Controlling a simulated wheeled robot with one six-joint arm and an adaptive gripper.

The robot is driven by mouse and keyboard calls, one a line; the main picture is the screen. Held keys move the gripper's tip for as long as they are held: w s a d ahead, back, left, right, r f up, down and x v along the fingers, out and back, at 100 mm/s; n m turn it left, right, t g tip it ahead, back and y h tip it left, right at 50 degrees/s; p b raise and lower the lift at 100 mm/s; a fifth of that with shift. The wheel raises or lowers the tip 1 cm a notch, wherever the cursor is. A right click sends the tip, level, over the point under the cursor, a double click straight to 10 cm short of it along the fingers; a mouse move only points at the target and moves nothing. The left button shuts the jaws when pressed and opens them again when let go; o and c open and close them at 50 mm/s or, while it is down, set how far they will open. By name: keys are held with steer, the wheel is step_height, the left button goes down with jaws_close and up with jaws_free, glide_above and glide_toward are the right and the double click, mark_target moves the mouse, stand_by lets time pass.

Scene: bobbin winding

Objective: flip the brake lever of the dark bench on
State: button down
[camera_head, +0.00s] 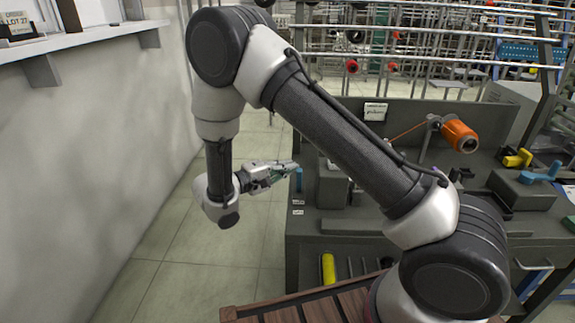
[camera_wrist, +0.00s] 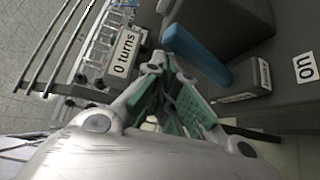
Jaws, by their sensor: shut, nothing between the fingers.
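The dark bench (camera_head: 345,222) stands in the middle right of the head view, partly hidden behind my arm. A blue lever (camera_head: 299,180), apparently the brake lever, is at its left end; it also shows in the wrist view (camera_wrist: 196,54) as a slanting blue bar beside a dark block. An ON label (camera_wrist: 305,67) lies to the right of it in the wrist view. My gripper (camera_head: 290,167), with green finger pads, is shut and empty at the bench's left end, close to the lever. In the wrist view its fingertips (camera_wrist: 164,66) are just left of the lever; I cannot tell whether they touch.
An orange bobbin (camera_head: 459,136) sits on the bench, with a yellow part (camera_head: 518,158) and a blue-handled part (camera_head: 541,173) to the right. A "0 turns" sign (camera_wrist: 124,54) shows in the wrist view. Clear floor (camera_head: 190,245) lies between the wall and bench.

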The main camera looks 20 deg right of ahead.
steer(key=shift+s+f, duration=0.15)
steer(key=shift+s, duration=0.2)
stand_by(0.4)
steer(key=a, duration=0.8)
steer(key=shift+w+a+f, duration=0.15)
steer(key=shift+w+f, duration=0.15)
steer(key=shift+w, duration=0.1)
